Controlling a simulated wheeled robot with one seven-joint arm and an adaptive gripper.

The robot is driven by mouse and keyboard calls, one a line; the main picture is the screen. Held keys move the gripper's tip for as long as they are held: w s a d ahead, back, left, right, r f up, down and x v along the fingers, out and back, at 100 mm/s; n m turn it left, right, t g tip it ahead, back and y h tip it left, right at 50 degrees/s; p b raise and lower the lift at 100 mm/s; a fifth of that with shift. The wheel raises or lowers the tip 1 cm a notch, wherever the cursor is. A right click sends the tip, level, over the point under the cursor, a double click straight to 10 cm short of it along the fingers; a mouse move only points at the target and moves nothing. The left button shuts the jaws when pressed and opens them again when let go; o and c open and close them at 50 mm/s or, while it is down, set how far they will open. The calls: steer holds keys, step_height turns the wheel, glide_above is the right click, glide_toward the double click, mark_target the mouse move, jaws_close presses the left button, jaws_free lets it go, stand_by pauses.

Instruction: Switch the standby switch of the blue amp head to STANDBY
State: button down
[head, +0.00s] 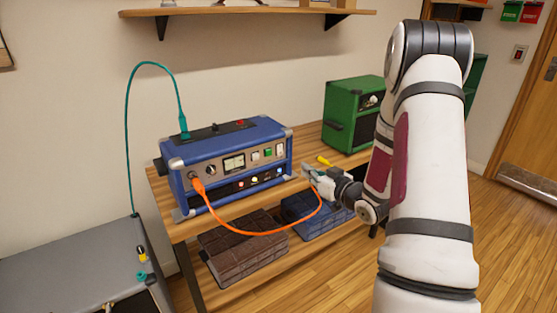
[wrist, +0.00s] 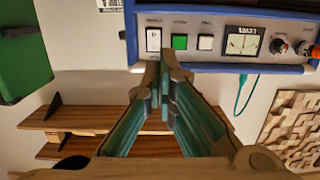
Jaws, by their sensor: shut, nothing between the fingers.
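The blue amp head (head: 230,165) stands on the wooden bench, its front panel facing the room. At the panel's right end is a white rocker switch (head: 279,150), beside a green button (head: 267,153) and a white button (head: 255,156). The wrist view shows the panel turned over, with the white rocker (wrist: 153,40) at its left end. Its label is too small to read. My gripper (head: 307,172) is shut and empty, near the amp's right front corner. In the wrist view its fingertips (wrist: 163,66) lie just below the rocker; I cannot tell whether they touch the amp.
An orange cable (head: 240,232) loops from the amp's left jack toward my gripper. A teal cable (head: 127,120) rises from the amp's top. A green amp (head: 350,115) stands behind, right. A yellow-ended object (head: 323,160) lies on the bench. A grey cabinet (head: 70,270) stands left.

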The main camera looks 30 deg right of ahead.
mark_target(276, 154)
stand_by(0.3)
steer(key=w, duration=0.4)
steer(key=w+f, duration=0.1)
steer(key=w, duration=0.4)
steer(key=w+b, duration=0.1)
steer(key=w, duration=0.4)
steer(key=shift+a+f, duration=0.25)
steer(key=shift+f, duration=0.1)
steer(key=shift+w+f+b, duration=0.25)
steer(key=shift+w+b, duration=0.2)
steer(key=shift+b, duration=0.1)
steer(key=shift+f, duration=0.1)
steer(key=shift+a, duration=0.1)
